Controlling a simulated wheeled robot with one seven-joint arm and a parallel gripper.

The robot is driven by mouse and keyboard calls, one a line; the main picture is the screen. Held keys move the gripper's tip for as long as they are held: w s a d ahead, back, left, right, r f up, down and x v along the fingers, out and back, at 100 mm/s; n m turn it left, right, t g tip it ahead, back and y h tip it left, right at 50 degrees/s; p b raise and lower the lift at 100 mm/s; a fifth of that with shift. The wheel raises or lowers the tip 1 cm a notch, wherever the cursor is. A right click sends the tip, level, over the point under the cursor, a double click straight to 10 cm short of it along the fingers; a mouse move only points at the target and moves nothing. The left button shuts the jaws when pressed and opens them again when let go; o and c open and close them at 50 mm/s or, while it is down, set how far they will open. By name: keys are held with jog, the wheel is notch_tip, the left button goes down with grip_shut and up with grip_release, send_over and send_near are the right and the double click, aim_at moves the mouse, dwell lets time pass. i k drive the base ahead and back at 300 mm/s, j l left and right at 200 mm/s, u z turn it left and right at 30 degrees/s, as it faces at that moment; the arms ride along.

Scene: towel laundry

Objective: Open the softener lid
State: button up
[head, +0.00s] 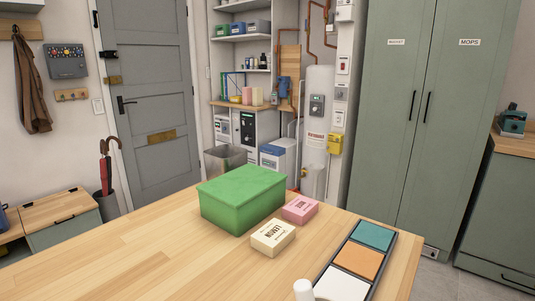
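No lid marked as softener can be made out in the head view. A dark tray (318,284) lies on the wooden table, holding a row of three flat pieces: teal (373,236), orange (358,261) and white (342,285). No writing shows on them. The white one is partly cut off by the bottom edge. A rounded white object (304,290) stands at the bottom edge, mostly out of frame; I cannot tell what it is. My gripper is not in view.
On the table (150,255) are a green box (242,197), a cream labelled block (272,238) and a pink one (300,209). The table's left part is clear. Beyond stand a grey door (155,75), shelves (243,42), a white tank (318,115) and green cabinets (425,120).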

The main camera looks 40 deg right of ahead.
aim_at(269, 149)
jog(key=l+z, duration=0.3)
jog(key=i+l+z, duration=0.25)
jog(key=l+z, duration=0.15)
jog(key=l, duration=0.15)
jog(key=i+l+z, duration=0.35)
jog(key=l, duration=0.2)
jog(key=i+l+z, duration=1)
jog(key=i, duration=0.15)
jog(key=i+u, duration=0.7)
jog(key=i+j+u, duration=0.2)
jog(key=i+u, duration=0.55)
jog(key=u, duration=0.15)
jog(key=i+u, duration=0.7)
jog(key=i, duration=1.5)
jog(key=i+z, duration=0.1)
jog(key=i, duration=0.4)
